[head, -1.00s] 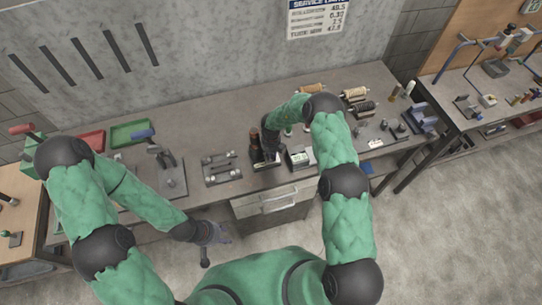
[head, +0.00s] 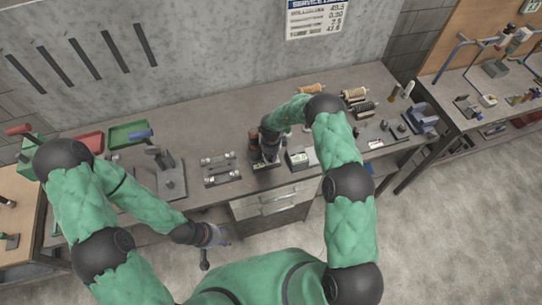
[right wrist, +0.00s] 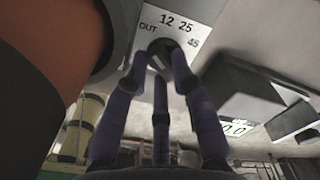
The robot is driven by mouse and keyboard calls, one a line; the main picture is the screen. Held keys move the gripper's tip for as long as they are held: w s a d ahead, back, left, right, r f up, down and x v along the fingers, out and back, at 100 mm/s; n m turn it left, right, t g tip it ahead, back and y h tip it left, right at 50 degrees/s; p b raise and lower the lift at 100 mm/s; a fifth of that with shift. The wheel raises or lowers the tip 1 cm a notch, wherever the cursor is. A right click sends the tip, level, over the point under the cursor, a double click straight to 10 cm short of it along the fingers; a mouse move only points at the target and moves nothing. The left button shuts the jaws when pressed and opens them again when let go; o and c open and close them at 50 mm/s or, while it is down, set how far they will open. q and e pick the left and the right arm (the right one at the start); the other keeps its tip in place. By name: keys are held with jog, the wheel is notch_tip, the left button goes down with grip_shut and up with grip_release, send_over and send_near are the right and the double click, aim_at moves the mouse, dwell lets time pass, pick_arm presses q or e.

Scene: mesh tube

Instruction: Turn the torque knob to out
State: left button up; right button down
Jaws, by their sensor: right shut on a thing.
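The torque knob (right wrist: 160,46) is a small dark round knob on a white dial plate (right wrist: 192,20) marked OUT, 12, 25 and 45, in the right wrist view. The fingers of my right gripper (right wrist: 160,70) are closed around it and partly cover it. I cannot tell which mark the knob points at. In the head view my right gripper (head: 267,150) is at the small device near the bench's middle, and it hides the knob there. My left gripper (head: 215,238) hangs empty in front of the bench; its fingers are too small to read.
A brown-orange cylinder (right wrist: 45,60) stands close to the left of my right gripper. A box with a digital readout (head: 297,157) is close on its right. A block with metal tubes (head: 220,169) lies further left on the bench (head: 200,120).

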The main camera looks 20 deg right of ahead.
aim_at(271, 157)
jog(key=shift+n, duration=0.3)
jog(key=c, duration=1)
grip_release()
jog(key=shift+c, duration=0.2)
notch_tip(271, 157, up, 12)
